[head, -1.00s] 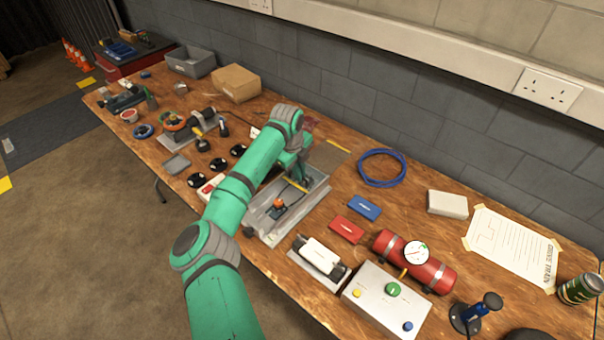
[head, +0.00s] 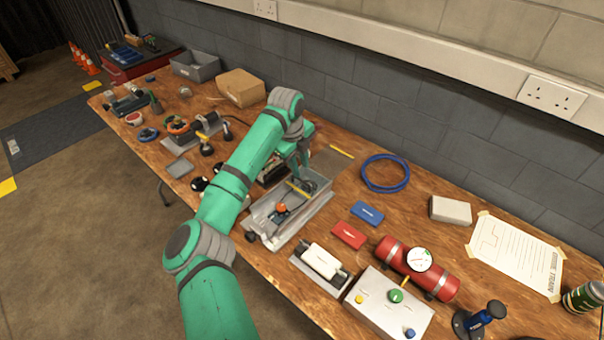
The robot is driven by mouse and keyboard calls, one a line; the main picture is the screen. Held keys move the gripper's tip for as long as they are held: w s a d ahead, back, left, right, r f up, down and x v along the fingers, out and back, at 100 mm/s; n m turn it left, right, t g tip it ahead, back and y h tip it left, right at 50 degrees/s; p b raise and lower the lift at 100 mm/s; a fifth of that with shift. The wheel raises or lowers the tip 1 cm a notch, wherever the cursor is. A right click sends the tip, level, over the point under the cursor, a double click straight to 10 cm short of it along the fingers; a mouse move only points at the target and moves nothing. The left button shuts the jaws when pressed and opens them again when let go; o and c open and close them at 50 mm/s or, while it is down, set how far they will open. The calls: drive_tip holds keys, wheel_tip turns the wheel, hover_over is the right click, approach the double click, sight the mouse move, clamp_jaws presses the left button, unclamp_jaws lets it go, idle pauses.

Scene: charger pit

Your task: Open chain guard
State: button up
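A grey metal housing (head: 262,222), open at the top in the part I can see, stands mid-bench with an orange knob (head: 281,209) inside. A yellow strip (head: 300,189) crosses its far end, with dark parts near it. I cannot tell for sure which of these is the chain guard. My gripper (head: 304,177) points down at the housing's far end, close to the yellow strip. Its fingers are small and partly hidden by my wrist, so contact and opening are unclear.
A white device on a grey base (head: 321,262), a button box (head: 388,305), a red cylinder with a gauge (head: 420,267), and blue (head: 367,213) and red (head: 348,235) blocks stand right of the housing. A blue cable coil (head: 386,173) lies behind. Tools crowd the left; the wall backs the bench.

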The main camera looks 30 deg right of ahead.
drive_tip(key=shift+s+a+r, duration=0.1)
drive_tip(key=shift+a+r, duration=0.1)
drive_tip(key=shift+r, duration=0.75)
drive_tip(key=shift+s+a+r, duration=0.1)
drive_tip(key=shift+a+r, duration=0.05)
drive_tip(key=shift+r, duration=0.8)
